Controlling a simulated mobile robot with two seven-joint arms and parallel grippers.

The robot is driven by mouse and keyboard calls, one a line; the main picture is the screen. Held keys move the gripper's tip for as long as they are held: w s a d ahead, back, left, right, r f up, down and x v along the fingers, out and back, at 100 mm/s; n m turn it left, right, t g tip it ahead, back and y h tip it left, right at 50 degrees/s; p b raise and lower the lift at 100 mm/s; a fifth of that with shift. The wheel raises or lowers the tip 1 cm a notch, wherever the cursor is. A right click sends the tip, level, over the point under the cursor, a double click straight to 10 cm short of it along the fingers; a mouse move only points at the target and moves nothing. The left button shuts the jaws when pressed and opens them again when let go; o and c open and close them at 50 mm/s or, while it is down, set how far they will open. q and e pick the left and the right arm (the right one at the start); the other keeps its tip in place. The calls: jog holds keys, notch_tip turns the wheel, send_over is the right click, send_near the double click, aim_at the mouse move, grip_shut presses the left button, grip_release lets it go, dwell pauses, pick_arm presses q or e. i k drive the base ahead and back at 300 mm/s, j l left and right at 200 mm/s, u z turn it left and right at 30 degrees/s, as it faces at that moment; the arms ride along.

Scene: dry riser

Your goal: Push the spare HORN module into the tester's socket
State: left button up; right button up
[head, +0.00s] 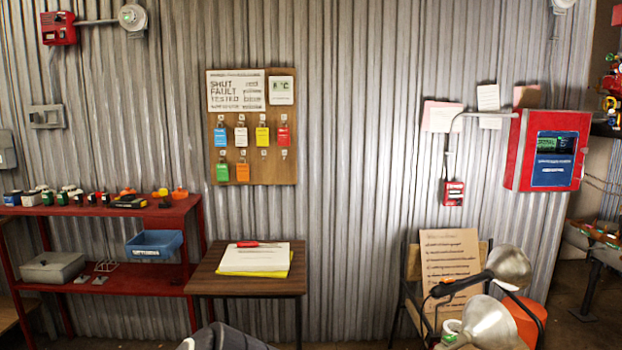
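Several small modules (72,195) in green, white, black and red stand in a row on the top of the red shelf unit (110,211) at the left. Their labels are too small to read, so I cannot tell which, if any, is the HORN module. I cannot make out the tester or its socket for certain. A red wall box (548,150) with a blue panel and a small green display hangs at the right. Neither gripper can be made out. A dark grey rounded shape at the bottom edge is cut off and unclear.
A small brown table (213,284) holds papers (255,258) and a red-handled tool. A tag board (254,176) hangs on the corrugated wall. Metal lamp-like domes (484,325) crowd the lower right.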

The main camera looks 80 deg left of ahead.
aim_at(130, 200)
jog(key=u, duration=4)
jog(key=i+j+u, duration=0.15)
jog(key=i+u, duration=0.2)
jog(key=i, duration=0.65)
jog(key=i+j, duration=0.1)
jog(key=i, duration=1.05)
